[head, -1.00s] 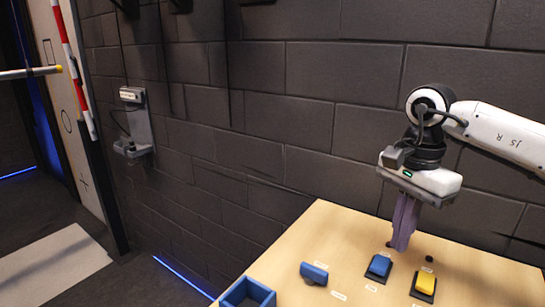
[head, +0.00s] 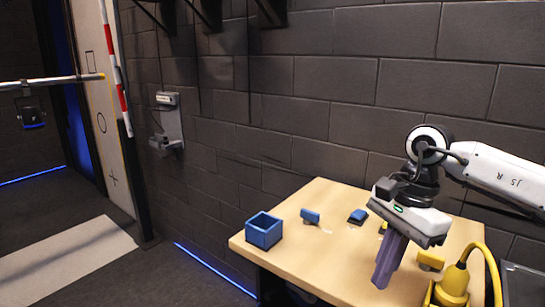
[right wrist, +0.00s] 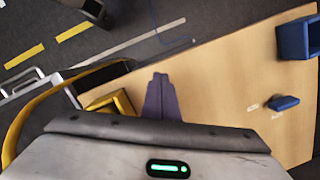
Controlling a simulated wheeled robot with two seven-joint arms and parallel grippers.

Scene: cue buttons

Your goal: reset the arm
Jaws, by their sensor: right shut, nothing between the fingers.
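My right gripper (head: 389,262) is in the head view, above the right part of the wooden table (head: 290,253). Its purple fingers are shut together with nothing between them and point down, slightly tilted. The shut fingers also show in the right wrist view (right wrist: 161,98), over the table's edge. A blue button (head: 357,215) on a dark base sits on the table to the left of the gripper. A yellow button (head: 383,228) is mostly hidden behind the gripper. My left gripper is in neither view.
A blue open box (head: 264,231) stands at the table's left corner, with a blue block-like piece (head: 310,216) beside it. A yellow piece (head: 430,261) lies right of the gripper. A yellow object with a curved tube (head: 453,285) stands at the lower right. A dark block wall (head: 300,110) rises behind.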

